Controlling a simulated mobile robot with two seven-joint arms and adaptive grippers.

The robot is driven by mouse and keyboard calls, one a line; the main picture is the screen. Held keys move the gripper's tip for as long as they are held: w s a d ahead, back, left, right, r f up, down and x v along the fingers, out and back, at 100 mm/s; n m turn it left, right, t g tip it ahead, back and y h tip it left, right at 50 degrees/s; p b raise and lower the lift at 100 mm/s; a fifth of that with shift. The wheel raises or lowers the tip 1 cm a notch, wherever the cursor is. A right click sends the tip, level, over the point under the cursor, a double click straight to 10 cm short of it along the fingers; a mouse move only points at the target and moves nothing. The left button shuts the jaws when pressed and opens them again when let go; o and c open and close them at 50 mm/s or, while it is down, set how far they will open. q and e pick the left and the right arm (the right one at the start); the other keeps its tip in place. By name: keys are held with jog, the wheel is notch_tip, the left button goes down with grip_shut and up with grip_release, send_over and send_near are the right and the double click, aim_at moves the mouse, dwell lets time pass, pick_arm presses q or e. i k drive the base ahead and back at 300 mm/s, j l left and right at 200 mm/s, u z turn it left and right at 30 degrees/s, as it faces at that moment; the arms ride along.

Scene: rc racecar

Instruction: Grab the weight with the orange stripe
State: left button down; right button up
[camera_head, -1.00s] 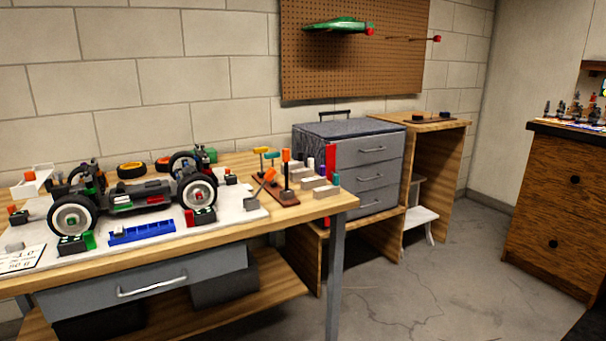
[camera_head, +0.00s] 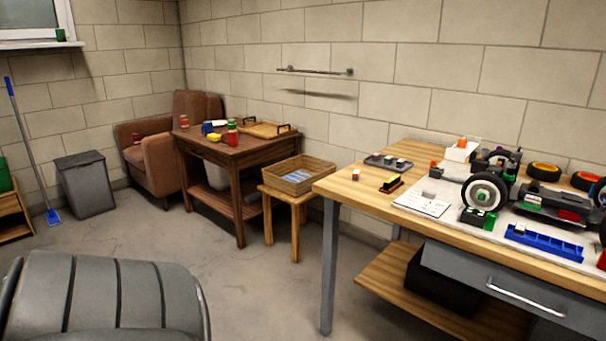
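I cannot pick out a weight with an orange stripe for certain; the small pieces are too small to read. On the workbench (camera_head: 330,187), a small pale block with a reddish face (camera_head: 356,174) stands alone near the left end. A dark tray (camera_head: 375,160) behind it holds small blocks. An orange piece (camera_head: 462,143) sits on a white holder farther right. Neither of my grippers is in view.
An RC car chassis (camera_head: 540,205) stands on a white board on the bench. A wooden crate (camera_head: 297,175) sits on a small stool left of the bench. A brown table (camera_head: 235,145), an armchair and a grey bin (camera_head: 85,185) stand farther left. A grey chair (camera_head: 105,300) fills the lower left; floor between is clear.

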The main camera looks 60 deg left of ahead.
aim_at(356, 175)
jog(key=u, duration=1.5)
